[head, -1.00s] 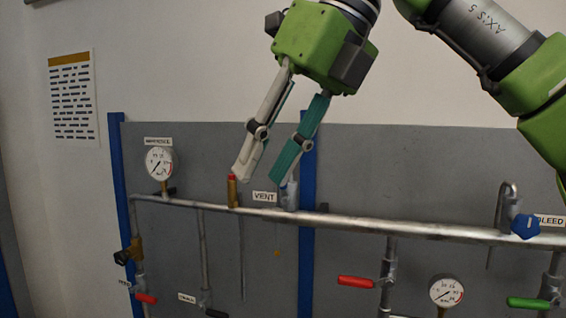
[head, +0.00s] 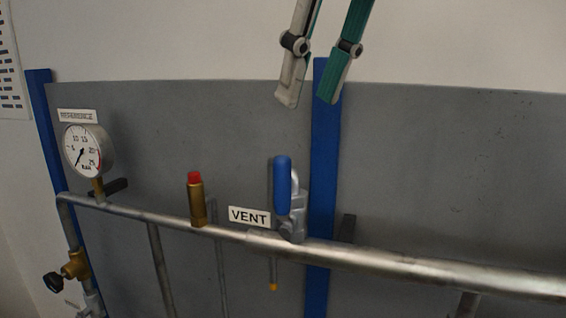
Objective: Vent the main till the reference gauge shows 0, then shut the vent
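The reference gauge (head: 86,150) stands on the main at left. Its dark needle points to the lower left, near the low end of the scale; the exact reading is too small to tell. The vent valve (head: 293,222) sits on the main beside its VENT label (head: 249,216). Its blue lever (head: 282,186) stands upright. My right gripper (head: 308,101) is above the lever and apart from it. Its pale finger and green finger are spread, with nothing between them. My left gripper is not in view.
The silver main pipe (head: 400,264) runs across the grey panel (head: 440,170). A brass fitting with a red cap (head: 196,200) stands left of the vent. A blue post (head: 326,150) rises behind the vent. The space right of it above the pipe is clear.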

